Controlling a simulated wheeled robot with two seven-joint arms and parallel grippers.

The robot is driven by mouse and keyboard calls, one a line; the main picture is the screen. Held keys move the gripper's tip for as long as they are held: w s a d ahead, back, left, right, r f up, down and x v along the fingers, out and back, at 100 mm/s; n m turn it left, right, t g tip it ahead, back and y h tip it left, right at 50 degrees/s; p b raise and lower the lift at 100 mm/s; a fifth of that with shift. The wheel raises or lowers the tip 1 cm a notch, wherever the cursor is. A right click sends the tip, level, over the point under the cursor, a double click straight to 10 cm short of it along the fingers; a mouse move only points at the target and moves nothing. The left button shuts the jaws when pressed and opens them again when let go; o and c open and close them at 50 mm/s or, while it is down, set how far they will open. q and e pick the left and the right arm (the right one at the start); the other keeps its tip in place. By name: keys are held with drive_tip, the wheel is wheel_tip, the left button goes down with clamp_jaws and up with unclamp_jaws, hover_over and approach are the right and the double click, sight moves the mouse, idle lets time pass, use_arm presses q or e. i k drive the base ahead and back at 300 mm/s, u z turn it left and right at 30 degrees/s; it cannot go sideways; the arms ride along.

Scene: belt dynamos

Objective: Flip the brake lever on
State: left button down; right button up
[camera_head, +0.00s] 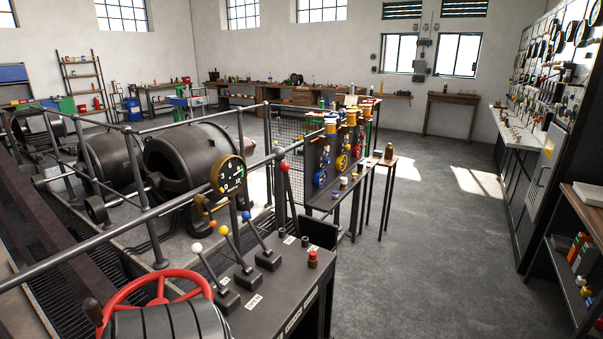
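A dark control console (285,297) stands in the lower middle, with a row of levers on it. One lever has a white knob (197,248), one a yellow knob (223,230) and one a blue knob (246,216). A taller lever with a red knob (285,167) stands behind them by the railing. Small white labels (254,301) sit on the console, but they are too small to read surely, so I cannot tell which lever is the brake. Neither of my grippers is in view.
A red handwheel (158,300) is left of the levers, and a round gauge (229,174) stands behind them. Grey railings (130,227) fence off large dark dynamos (190,160). A small red-brown item (312,260) sits on the console. The floor (420,250) to the right is clear.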

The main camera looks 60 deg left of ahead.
sight(285, 167)
drive_tip(key=u, duration=0.65)
drive_tip(key=i, duration=1.5)
drive_tip(key=u, duration=0.75)
